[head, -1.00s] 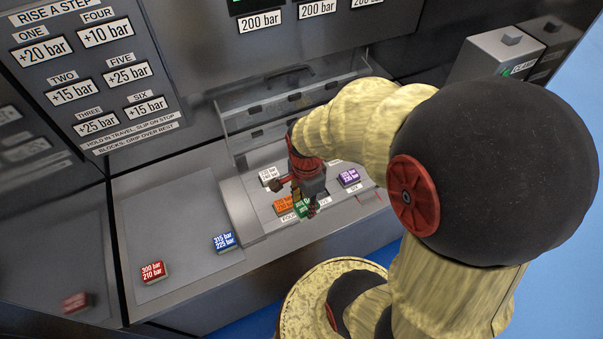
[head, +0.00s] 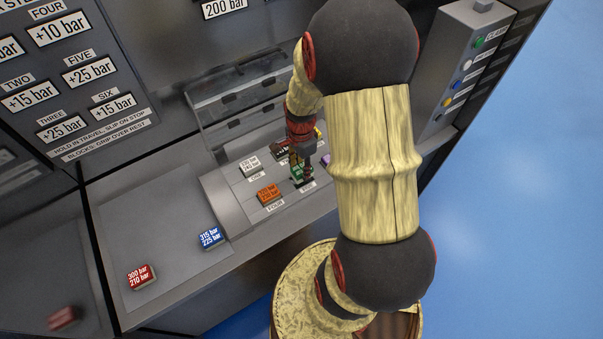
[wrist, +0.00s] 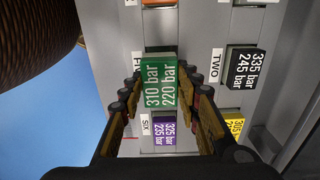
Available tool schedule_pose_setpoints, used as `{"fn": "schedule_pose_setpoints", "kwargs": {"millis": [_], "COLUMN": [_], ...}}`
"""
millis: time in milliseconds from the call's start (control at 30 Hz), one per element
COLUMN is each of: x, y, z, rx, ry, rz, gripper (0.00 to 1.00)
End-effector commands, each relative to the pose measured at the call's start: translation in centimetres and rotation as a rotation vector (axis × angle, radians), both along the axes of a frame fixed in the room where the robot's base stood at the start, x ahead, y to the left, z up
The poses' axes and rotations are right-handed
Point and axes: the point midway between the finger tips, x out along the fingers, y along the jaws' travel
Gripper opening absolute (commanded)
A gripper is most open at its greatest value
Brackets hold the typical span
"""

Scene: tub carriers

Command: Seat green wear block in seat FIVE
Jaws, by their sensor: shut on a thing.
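The green wear block (wrist: 160,88), marked 310 bar and 220 bar, is between the fingers of my gripper (wrist: 161,76) in the wrist view. The gripper is shut on it. In the head view the green block (head: 296,173) is at seat FIVE, behind its label (head: 307,186). The seat FIVE label (wrist: 138,62) is partly hidden by a finger in the wrist view. The block covers most of the seat, with a dark strip showing at its edge. I cannot tell whether the block is above the seat or down in it.
Neighbouring seats hold an orange block (head: 269,193), a white block (head: 250,165), a black block (wrist: 242,68), a purple block (wrist: 164,132) and a yellow block (wrist: 232,128). Red (head: 141,276) and blue (head: 209,236) blocks lie on the left plate. A clear guard (head: 240,95) stands behind the seats.

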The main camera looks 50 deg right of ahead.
Motion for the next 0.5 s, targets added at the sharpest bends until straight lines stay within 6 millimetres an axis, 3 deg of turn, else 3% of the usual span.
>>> {"fn": "schedule_pose_setpoints", "kwargs": {"millis": [167, 333, 500], "x": [0.3, 0.3, 0.4], "y": [-0.6, -0.5, -0.6], "z": [-1.2, -3.5, -3.8], "rx": [0.001, 0.000, 0.000], "ry": [0.002, 0.001, -0.001], "rz": [0.000, 0.001, 0.000], "gripper": [0.01, 0.01, 0.01]}}
